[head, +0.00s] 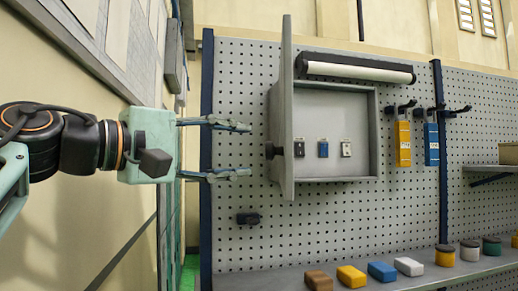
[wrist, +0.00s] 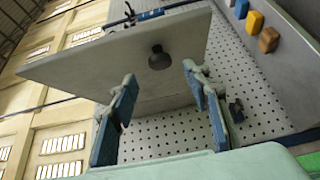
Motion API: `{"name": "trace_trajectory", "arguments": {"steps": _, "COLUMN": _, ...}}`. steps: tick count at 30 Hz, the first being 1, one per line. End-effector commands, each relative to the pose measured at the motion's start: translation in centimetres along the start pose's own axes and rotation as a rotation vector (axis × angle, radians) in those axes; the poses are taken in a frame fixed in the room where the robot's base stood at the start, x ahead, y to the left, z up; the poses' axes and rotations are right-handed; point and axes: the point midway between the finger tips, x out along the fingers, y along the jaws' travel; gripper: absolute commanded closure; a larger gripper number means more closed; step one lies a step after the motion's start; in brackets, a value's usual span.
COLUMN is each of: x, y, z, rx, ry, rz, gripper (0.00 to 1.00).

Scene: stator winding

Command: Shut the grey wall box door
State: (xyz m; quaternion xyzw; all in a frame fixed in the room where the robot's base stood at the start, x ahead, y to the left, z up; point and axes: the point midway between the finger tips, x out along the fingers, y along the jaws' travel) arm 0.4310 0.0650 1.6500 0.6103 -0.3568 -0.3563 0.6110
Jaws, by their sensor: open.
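The grey wall box (head: 330,128) is fixed on the pegboard, with its inside facing me. Its grey door (head: 287,105) stands open, seen nearly edge-on at the box's left side. A dark round knob (head: 272,150) sticks out to the left from the door. My gripper (head: 248,150) is open and empty, left of the door, with its fingers pointing right towards the knob and apart from it. In the wrist view the door (wrist: 110,65) fills the upper middle, and its knob (wrist: 159,58) shows beyond and between the open fingers (wrist: 165,95).
Inside the box are three small switches (head: 323,149). A white roll (head: 360,70) is mounted above the box. Yellow and blue tags (head: 403,143) hang on hooks to the right. A shelf (head: 290,284) below holds several coloured blocks and round pieces. A small dark fitting (head: 248,218) sits on the pegboard below my gripper.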

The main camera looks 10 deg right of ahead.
Motion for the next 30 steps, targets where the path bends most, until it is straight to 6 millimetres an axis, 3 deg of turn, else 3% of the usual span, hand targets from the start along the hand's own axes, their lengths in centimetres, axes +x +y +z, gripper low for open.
{"name": "trace_trajectory", "arguments": {"steps": 3, "x": 2.4, "y": 0.1, "z": 0.1, "rx": 0.001, "ry": -0.004, "rz": -0.002, "gripper": 0.56}}
{"name": "trace_trajectory", "arguments": {"steps": 9, "x": 5.1, "y": 0.1, "z": 0.0, "rx": 0.001, "ry": 0.000, "rz": -0.001, "gripper": 0.56}}
{"name": "trace_trajectory", "arguments": {"steps": 21, "x": 6.0, "y": 0.0, "z": 0.0, "rx": 0.001, "ry": 0.001, "rz": 0.000, "gripper": 0.56}}
{"name": "trace_trajectory", "arguments": {"steps": 30, "x": 6.0, "y": 0.0, "z": 0.0, "rx": 0.001, "ry": 0.001, "rz": 0.000, "gripper": 0.87}}
